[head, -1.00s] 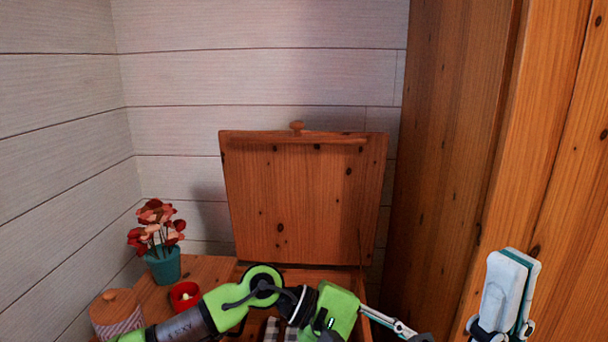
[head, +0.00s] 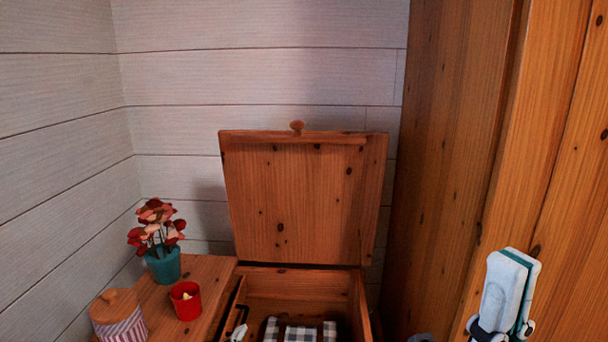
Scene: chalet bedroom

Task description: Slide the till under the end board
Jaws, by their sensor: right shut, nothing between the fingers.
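An open wooden chest (head: 362,300) stands at the lower middle, its lid (head: 300,205) raised upright against the wall. Inside lies a black-and-white checked cloth (head: 302,332) with brown strips across it. At the chest's left side is a small white piece (head: 238,333) with a dark curved part above it; I cannot tell what it is. I cannot make out the till or the end board for certain; the chest's front is cut off by the lower edge. My left gripper is not recognisable in view.
Left of the chest, a wooden top (head: 205,275) bears a teal pot of red flowers (head: 162,265), a red cup with a candle (head: 186,302) and a striped jar with a wooden lid (head: 118,315). A tall wooden cabinet (head: 455,150) closes off the right side.

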